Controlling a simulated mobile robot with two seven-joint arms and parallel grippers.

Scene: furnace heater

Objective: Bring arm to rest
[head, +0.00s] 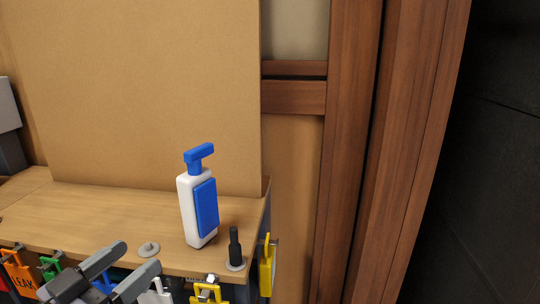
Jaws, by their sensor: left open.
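My left gripper (135,257) shows at the bottom left of the head view. Its two grey fingers are spread apart with nothing visible between them. It appears in front of the front edge of a wooden shelf (100,212). The rest of the left arm is mostly cut off by the bottom of the picture. My right gripper is not in view.
A white and blue pump bottle (205,208) stands upright on the shelf. Coloured tags, including an orange one (20,277) and a yellow one (267,264), hang along the front and right side.

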